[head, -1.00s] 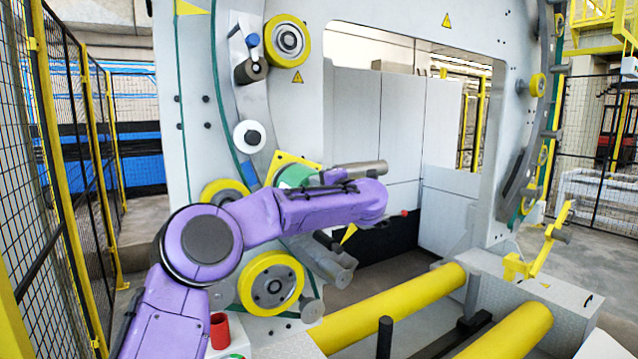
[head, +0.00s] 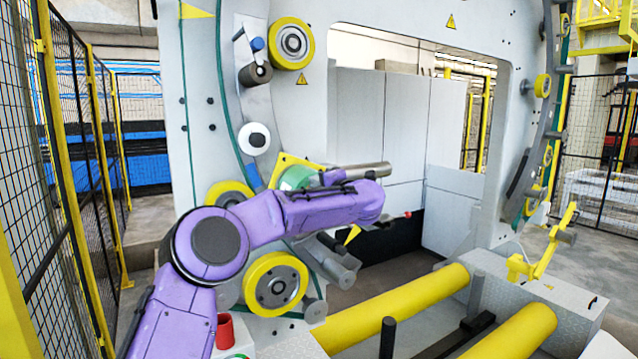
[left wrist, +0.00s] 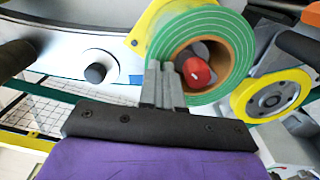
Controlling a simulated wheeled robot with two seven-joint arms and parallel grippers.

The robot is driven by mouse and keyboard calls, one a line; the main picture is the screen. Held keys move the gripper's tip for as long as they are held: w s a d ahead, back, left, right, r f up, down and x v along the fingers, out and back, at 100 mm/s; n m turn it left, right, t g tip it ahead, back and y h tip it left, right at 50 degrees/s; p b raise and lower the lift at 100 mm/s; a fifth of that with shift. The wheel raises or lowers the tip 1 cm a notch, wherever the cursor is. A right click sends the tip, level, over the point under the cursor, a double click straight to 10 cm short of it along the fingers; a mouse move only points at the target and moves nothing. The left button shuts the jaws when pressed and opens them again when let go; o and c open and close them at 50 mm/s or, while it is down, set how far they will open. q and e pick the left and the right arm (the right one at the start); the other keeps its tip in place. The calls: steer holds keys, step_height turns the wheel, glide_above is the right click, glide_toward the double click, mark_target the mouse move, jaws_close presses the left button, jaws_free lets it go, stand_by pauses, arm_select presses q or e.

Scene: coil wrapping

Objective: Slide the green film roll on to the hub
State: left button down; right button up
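The green film roll (left wrist: 222,25) shows in the left wrist view with its ringed face and brown cardboard core toward me. The red-ended hub (left wrist: 196,72) shows inside the core, low and left of the hole's middle. My left gripper (left wrist: 162,70) has its grey fingers together, in front of the roll's left wall. No gap shows between them; I cannot tell whether they press on the face. In the head view the green roll (head: 295,178) shows beside the yellow plate, partly covered by my purple arm. My left gripper (head: 328,178) is small and partly hidden there. My right gripper is not in view.
A yellow-rimmed wheel (head: 276,284) sits below the roll, and a grey cylinder (head: 362,171) sticks out just right of it. A white roller (head: 254,138) is above left. Yellow rollers (head: 400,308) lie in front. Mesh fencing (head: 75,150) stands at the left.

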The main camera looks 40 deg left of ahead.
arm_select(q)
steer(key=shift+a+f, duration=0.15)
steer(key=shift+a, duration=0.05)
steer(key=shift+d, duration=0.1)
steer(key=b+v, duration=0.6)
steer(key=v, duration=0.6)
steer(key=shift+d, duration=0.3)
steer(key=shift+f, duration=0.15)
steer(key=shift+a, duration=0.1)
